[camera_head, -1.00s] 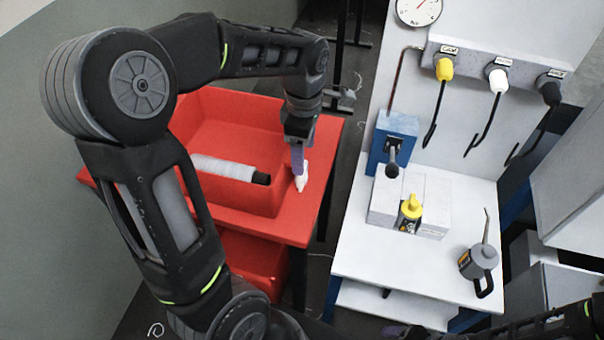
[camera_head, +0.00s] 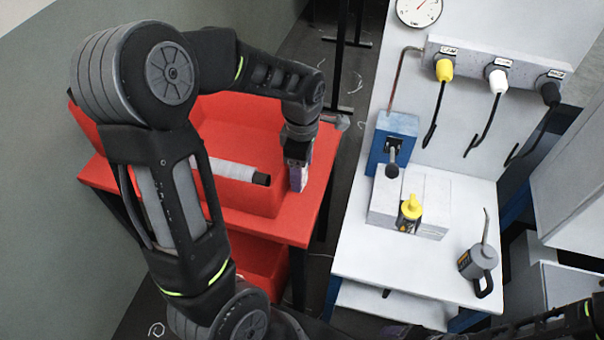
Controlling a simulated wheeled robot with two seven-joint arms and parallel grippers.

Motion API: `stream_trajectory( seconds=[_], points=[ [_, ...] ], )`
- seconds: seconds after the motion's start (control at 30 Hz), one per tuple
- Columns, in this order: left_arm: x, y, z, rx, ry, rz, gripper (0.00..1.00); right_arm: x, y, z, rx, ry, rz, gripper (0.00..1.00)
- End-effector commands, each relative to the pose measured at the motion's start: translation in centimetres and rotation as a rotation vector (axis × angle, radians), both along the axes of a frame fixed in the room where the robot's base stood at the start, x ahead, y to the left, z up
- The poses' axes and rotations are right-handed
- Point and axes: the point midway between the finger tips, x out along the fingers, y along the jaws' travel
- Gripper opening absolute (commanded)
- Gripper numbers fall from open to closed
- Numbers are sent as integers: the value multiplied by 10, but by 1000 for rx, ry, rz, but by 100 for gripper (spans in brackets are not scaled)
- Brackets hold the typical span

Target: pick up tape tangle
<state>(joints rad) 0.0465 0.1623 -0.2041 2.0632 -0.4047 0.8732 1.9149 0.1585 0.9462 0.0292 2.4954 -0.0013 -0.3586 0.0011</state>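My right arm shows at the bottom right.
White scraps (camera_head: 345,108) lie on the dark floor behind.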

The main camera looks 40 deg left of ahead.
Motion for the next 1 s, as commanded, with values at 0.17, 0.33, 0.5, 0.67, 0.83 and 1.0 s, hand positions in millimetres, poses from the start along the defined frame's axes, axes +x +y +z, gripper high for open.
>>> stream_trajectory(
  seconds=[0.17,0.33,0.5,0.67,0.83,1.0],
  points=[
    [0,0,0,0,0,0,65,0,0,0,0,0,0,77],
    [0,0,1,0,-1,0,65,0,0,0,0,0,0,77],
    [0,0,1,0,-1,0,64,0,0,0,0,0,0,77],
    [0,0,1,0,-1,0,51,0,0,0,0,0,0,77],
    [0,0,1,0,-1,0,37,0,0,0,0,0,0,77],
    [0,0,1,0,-1,0,23,0,0,0,0,0,0,77]
  ],
)
